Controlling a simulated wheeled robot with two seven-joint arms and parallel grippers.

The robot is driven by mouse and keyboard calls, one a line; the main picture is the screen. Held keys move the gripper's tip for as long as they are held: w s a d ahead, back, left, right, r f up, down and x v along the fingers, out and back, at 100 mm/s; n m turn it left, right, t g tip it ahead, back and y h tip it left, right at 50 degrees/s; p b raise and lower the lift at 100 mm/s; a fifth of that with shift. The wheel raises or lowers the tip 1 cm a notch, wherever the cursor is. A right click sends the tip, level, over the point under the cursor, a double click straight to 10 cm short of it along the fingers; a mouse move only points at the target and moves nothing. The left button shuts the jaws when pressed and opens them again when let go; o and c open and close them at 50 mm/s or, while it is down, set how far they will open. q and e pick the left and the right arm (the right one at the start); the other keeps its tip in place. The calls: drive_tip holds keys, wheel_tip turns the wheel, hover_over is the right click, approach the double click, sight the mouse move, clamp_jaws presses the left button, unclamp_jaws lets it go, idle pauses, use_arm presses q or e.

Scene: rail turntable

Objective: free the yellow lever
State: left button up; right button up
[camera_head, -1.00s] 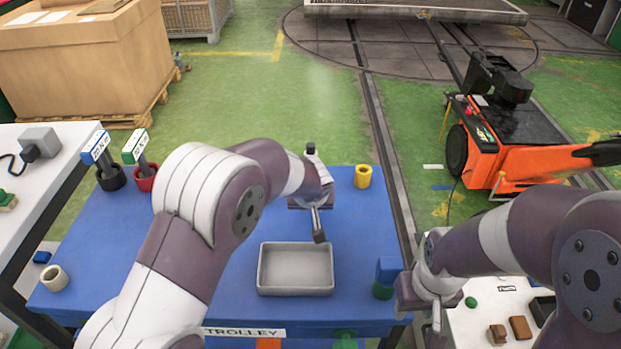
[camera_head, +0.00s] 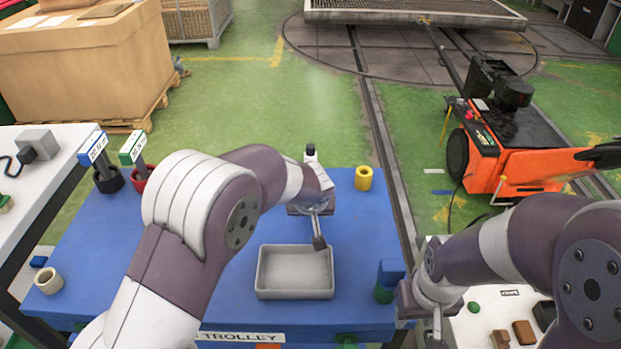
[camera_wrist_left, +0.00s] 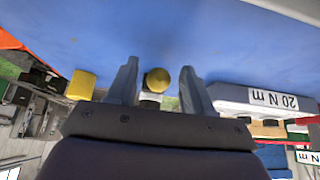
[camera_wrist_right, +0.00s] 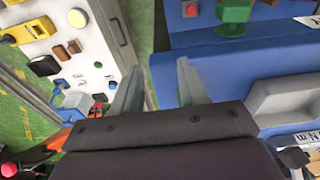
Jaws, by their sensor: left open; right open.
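My left gripper (camera_wrist_left: 158,70) is open. In the left wrist view a round yellow knob (camera_wrist_left: 157,80) shows between its fingers, with clear space to each finger; I cannot tell whether it is the lever's end. A thin upright yellow bar (camera_head: 445,123) stands at the orange cart's left edge in the head view. My left arm reaches over the blue trolley, its hand above and behind the grey tray. My right gripper (camera_head: 437,325) points down by the trolley's right edge; the right wrist view shows its fingers (camera_wrist_right: 160,68) open and empty.
The blue trolley (camera_head: 235,285) holds a grey tray (camera_head: 295,293), a yellow ring (camera_head: 363,179), a cream ring (camera_head: 49,281) and two tagged tools in black (camera_head: 108,182) and red (camera_head: 146,180) holders. The orange cart (camera_head: 530,168) stands right. A white table (camera_head: 478,323) holds small parts.

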use_arm(q)
drive_tip(key=shift+p+v, duration=0.5)
drive_tip(key=shift+v, duration=2.5)
